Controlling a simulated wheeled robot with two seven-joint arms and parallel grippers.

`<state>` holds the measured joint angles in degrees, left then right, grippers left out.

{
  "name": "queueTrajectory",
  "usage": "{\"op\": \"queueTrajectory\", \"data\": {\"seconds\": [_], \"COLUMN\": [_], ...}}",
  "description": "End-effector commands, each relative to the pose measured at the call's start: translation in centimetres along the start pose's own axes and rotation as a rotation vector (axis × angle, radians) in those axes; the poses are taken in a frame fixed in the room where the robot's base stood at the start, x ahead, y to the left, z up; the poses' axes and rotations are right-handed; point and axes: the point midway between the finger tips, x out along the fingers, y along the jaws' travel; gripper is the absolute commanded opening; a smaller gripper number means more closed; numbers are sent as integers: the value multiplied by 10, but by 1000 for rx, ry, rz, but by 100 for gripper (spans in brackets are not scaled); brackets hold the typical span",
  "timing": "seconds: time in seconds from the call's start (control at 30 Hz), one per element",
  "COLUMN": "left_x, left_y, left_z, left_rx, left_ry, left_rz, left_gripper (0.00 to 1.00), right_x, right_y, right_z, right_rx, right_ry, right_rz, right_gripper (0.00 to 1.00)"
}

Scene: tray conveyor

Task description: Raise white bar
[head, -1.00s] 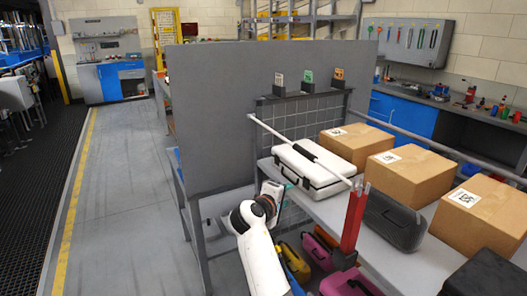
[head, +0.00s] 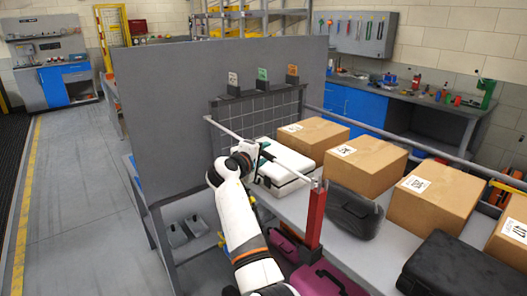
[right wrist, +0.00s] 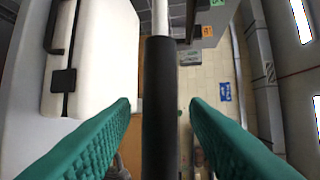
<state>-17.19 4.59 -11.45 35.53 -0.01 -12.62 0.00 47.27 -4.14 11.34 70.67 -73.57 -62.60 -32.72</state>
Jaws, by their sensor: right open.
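The white bar (head: 296,173) slopes across the front of the conveyor in the head view, its near end at the top of a red post (head: 315,218). In the right wrist view the white bar (right wrist: 160,16) carries a black grip sleeve (right wrist: 160,110). My right gripper (head: 262,158) is at the bar's middle, hiding part of it. In the right wrist view its green fingers (right wrist: 159,108) are open, one on each side of the sleeve, with gaps visible on both sides. My left gripper is out of view.
Behind the bar, a white case (head: 288,160), a dark grey case (head: 353,210) and several cardboard boxes (head: 367,162) stand on the conveyor. A grey panel (head: 215,95) rises at the left. Purple cases (head: 322,280) lie below.

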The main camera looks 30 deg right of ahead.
Motion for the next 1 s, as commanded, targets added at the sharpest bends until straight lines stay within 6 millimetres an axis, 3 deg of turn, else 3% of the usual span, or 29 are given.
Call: {"op": "queueTrajectory", "data": {"seconds": [0.37,0.63,1.0], "left_x": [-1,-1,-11], "left_y": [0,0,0], "left_z": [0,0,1], "left_rx": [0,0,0], "left_ry": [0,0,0], "left_rz": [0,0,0], "left_gripper": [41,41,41], "right_x": [8,8,6], "right_y": [1,1,-9], "right_z": [0,0,1], "right_rx": [1,1,-15], "right_ry": [0,0,3], "right_rz": [2,2,8], "right_gripper": [41,1,0]}}
